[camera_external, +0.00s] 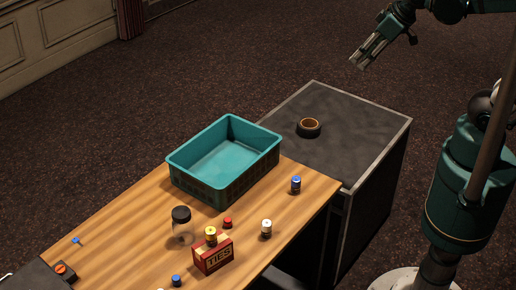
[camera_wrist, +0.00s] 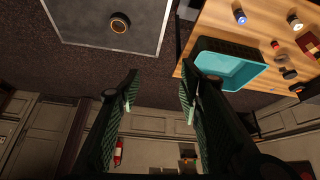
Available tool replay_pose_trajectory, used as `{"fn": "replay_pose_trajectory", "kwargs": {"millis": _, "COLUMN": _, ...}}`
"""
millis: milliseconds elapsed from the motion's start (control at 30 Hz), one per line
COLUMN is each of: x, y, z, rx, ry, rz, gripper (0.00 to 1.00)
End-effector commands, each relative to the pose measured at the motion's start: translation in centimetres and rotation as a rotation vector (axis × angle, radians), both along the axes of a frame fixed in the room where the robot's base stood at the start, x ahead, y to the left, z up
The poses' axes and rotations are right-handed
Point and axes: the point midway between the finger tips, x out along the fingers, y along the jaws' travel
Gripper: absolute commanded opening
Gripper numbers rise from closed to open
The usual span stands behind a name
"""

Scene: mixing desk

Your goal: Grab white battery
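A small white-topped battery (camera_external: 266,229) stands upright on the wooden desk, right of the TIES box. It also shows near the top right corner of the wrist view (camera_wrist: 295,22). My gripper (camera_external: 361,58) is high in the air at the upper right of the external view, well away from the battery and beyond the grey cabinet. In the wrist view my gripper (camera_wrist: 160,92) has its two fingers spread wide, with nothing between them.
A teal bin (camera_external: 222,160) stands behind the battery. A blue battery (camera_external: 295,185), a red cap-like piece (camera_external: 227,223), a black-lidded jar (camera_external: 182,230) and a red TIES box (camera_external: 213,256) are nearby. A tape roll (camera_external: 308,127) lies on the grey cabinet (camera_external: 365,125), otherwise clear.

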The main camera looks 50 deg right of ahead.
Motion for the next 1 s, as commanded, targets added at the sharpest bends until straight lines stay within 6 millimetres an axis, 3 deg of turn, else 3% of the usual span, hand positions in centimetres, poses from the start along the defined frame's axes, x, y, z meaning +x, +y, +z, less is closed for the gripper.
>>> {"fn": "replay_pose_trajectory", "kwargs": {"millis": 533, "x": 4.9, "y": 8.7, "z": -2.1, "rx": -0.078, "ry": 0.099, "rz": 0.271, "gripper": 0.37}}
{"fn": "replay_pose_trajectory", "kwargs": {"millis": 1000, "x": 7.7, "y": 17.4, "z": -5.5, "rx": -0.149, "ry": 0.177, "rz": 0.505, "gripper": 0.37}}
